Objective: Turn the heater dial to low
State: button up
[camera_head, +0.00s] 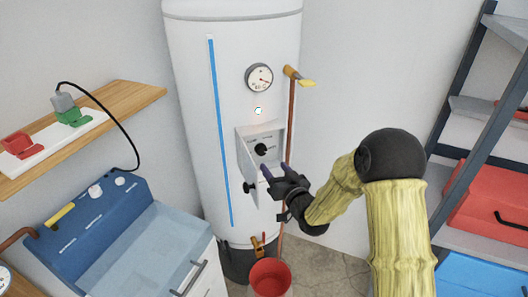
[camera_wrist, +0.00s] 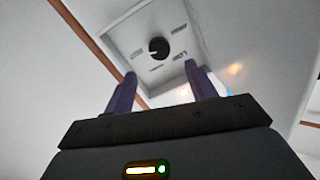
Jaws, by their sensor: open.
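The white water heater (camera_head: 190,100) stands upright against the wall. Its control box (camera_head: 270,131) is on the front with its small door (camera_head: 250,160) swung open. Inside is the black round dial (camera_head: 261,149); the dial also shows in the wrist view (camera_wrist: 159,48), with markings around it too small to read. My gripper (camera_head: 274,172) is open and empty, just below and to the right of the dial, apart from it. In the wrist view its two purple fingers (camera_wrist: 162,82) point up toward the box, with the dial beyond and between them.
A copper pipe (camera_head: 291,110) with a yellow-handled valve runs down close to the box's right side. A pressure gauge (camera_head: 259,77) sits above. A red bucket (camera_head: 270,279) is on the floor below.

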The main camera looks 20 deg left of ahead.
aim_at(263, 152)
jog(key=p+x, duration=0.2)
jog(key=x, duration=0.6)
jog(key=shift+w+a, duration=0.1)
jog(key=shift+w, duration=0.15)
jog(key=c, duration=1)
